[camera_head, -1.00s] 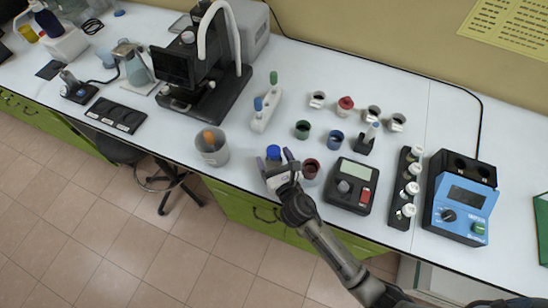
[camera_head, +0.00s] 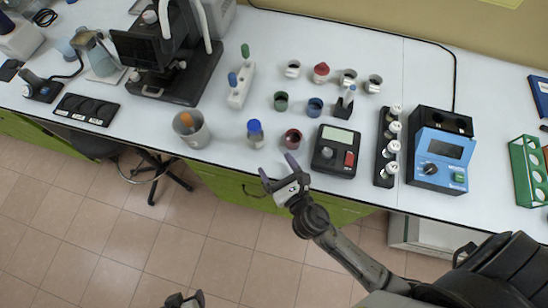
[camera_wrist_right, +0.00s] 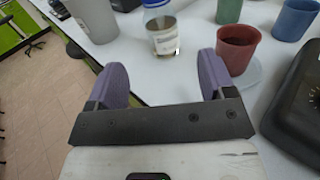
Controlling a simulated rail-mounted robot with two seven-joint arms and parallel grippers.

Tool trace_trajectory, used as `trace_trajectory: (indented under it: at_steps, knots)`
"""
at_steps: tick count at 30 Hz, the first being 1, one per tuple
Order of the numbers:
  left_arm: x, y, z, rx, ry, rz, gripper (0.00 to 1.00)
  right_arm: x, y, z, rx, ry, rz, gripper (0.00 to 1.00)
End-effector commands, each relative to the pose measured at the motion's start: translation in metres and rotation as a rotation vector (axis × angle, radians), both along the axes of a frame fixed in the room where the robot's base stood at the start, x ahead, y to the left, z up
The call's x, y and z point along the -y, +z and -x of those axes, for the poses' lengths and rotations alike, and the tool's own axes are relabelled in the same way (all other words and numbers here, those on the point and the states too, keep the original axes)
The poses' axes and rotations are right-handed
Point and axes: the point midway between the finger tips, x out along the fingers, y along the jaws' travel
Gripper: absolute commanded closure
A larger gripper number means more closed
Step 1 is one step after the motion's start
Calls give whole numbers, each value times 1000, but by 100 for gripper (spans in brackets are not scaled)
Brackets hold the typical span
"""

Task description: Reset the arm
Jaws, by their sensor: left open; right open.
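My right gripper (camera_head: 277,168) is open and empty, in front of the table's front edge. In the right wrist view its two purple fingers (camera_wrist_right: 161,68) are spread apart with nothing between them. A clear bottle with a blue cap (camera_head: 255,134) stands upright on the table beyond the fingertips; it also shows in the wrist view (camera_wrist_right: 162,32), apart from the fingers. My left gripper (camera_head: 184,300) is at the bottom edge of the head view, over the floor, open and partly cut off.
A dark red cup (camera_head: 292,139) and a grey beaker (camera_head: 191,130) stand near the table's front edge. A black device with a screen (camera_head: 336,150), a vial rack (camera_head: 388,148) and a blue instrument (camera_head: 441,158) are to the right. The floor in front is clear, except a stool (camera_head: 155,170).

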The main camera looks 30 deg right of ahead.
Motion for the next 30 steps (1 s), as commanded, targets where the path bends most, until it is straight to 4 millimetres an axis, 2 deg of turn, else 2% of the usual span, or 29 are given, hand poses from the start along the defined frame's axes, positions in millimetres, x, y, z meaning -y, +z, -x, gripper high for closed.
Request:
trace_trajectory:
  at_steps: [20, 23, 25, 30]
  knots:
    - [3, 4, 0, 0, 6, 9, 31, 2, 4, 0, -5, -7, -18, 24]
    - [2, 19, 0, -3, 5, 5, 31, 10, 18, 2, -28, -41, -112, 24]
    - [1, 38, 0, -3, 2, 2, 31, 20, 34, 6, -57, -88, -241, 24]
    - [-1, 98, 0, -1, -2, -2, 31, 51, 79, 22, -149, -279, -718, 24]
